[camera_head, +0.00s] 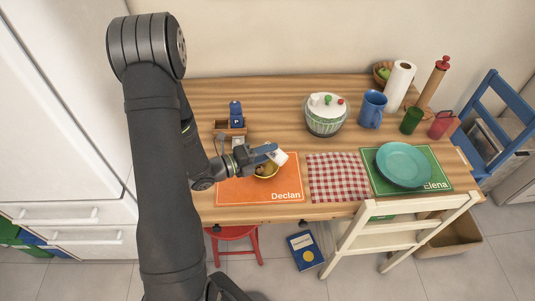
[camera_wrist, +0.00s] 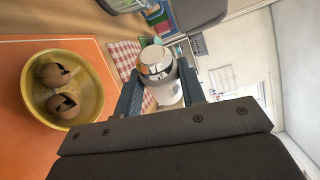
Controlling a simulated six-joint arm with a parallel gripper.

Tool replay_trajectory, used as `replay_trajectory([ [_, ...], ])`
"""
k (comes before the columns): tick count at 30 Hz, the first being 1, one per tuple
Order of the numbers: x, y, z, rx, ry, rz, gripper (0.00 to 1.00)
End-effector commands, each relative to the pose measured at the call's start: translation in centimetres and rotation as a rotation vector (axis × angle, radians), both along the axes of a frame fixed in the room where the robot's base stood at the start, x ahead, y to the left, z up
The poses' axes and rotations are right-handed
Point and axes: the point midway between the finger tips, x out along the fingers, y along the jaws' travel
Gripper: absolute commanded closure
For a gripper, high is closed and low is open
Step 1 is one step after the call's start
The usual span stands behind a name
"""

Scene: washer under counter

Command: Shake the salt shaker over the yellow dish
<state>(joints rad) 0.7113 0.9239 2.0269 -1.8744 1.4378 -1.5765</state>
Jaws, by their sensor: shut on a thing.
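The salt shaker (camera_wrist: 163,90), with a white body and a shiny metal cap, is clamped between the two fingers of my gripper (camera_wrist: 160,82). In the head view the shaker (camera_head: 278,156) is tilted at the end of my gripper (camera_head: 271,151), close above the yellow dish. The yellow dish (camera_head: 266,176) sits on the orange placemat marked Declan and is partly hidden by my gripper. In the wrist view the dish (camera_wrist: 94,108) is left of the shaker and holds two brown, cracked round pieces (camera_wrist: 60,90).
A wooden caddy (camera_head: 229,130) with a blue pepper shaker (camera_head: 235,113) stands behind the dish. A checkered cloth (camera_head: 338,178) lies to the right, then a teal plate (camera_head: 404,164).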

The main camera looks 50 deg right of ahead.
Motion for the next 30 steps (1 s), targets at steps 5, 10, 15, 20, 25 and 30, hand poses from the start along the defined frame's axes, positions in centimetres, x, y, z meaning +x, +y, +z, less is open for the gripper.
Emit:
replay_trajectory([
  [5,0.2,0.0,1.4,-0.004,-0.177,-0.001,0.88],
  [10,0.4,-0.1,2.9,-0.004,-0.392,0.000,0.88],
  [15,0.7,0.0,4.3,-0.003,-0.613,0.000,0.88],
  [20,1.2,0.0,5.2,-0.002,-0.838,0.000,0.88],
  [25,1.8,0.0,6.1,-0.001,-1.051,0.000,0.88],
  [30,2.2,0.0,6.8,-0.001,-1.223,0.001,0.88],
])
